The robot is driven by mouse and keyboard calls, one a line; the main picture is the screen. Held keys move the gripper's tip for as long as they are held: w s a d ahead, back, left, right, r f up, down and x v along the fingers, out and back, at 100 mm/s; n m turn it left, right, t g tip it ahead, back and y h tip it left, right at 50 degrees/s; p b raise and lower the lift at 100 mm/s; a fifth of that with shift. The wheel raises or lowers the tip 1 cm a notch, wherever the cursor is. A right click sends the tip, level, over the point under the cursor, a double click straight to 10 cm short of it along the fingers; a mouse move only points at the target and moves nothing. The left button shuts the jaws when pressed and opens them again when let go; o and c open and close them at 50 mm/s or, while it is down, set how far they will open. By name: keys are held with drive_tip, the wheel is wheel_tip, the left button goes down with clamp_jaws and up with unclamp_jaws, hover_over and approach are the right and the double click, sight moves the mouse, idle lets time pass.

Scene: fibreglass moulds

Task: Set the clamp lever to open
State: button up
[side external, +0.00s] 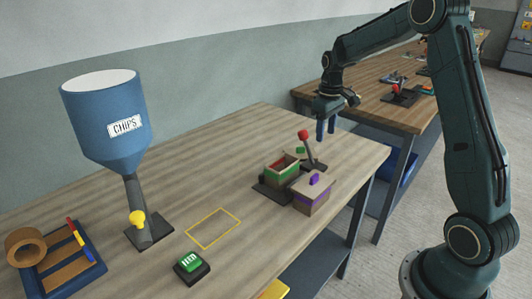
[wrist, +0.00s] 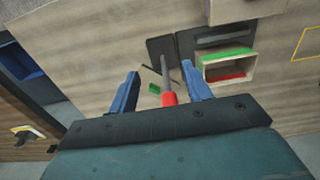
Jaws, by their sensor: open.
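The clamp lever (side external: 308,150) is a dark rod with a red knob, standing on a dark base behind the two small boxes. In the side view it leans to the left. In the wrist view its red knob (wrist: 169,98) shows close to the camera, between my blue fingers in the picture. A small green mark (wrist: 154,88) lies beside the lever. My gripper (side external: 326,132) is open and empty, pointing down above the table, to the right of the knob in the side view. I cannot tell how far the knob is from the fingers.
A green-rimmed box (side external: 283,169) with red inside and a purple-topped box (side external: 313,193) stand close to the lever. A blue CHIPS hopper (side external: 108,115), a green button (side external: 190,263) and a blue tray (side external: 90,267) are farther left. A yellow outline (side external: 213,229) marks bare table.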

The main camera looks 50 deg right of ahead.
wheel_tip(320, 180, up, 10)
drive_tip(key=s+a+r+t, duration=0.2)
drive_tip(key=s+a+r, duration=0.4)
drive_tip(key=s+a, duration=0.3)
drive_tip(key=shift+s+a+r+t+h, duration=0.2)
drive_tip(key=shift+s+a+t+h, duration=0.15)
drive_tip(key=shift+a, duration=1.8)
drive_tip(key=s+a+f+t, duration=0.1)
drive_tip(key=s+a, duration=0.3)
drive_tip(key=s, duration=0.3)
drive_tip(key=s+a+f+t, duration=0.2)
drive_tip(key=s+a, duration=0.2)
drive_tip(key=s, duration=0.4)
drive_tip(key=shift+a+f, duration=0.25)
drive_tip(key=shift+a, duration=0.1)
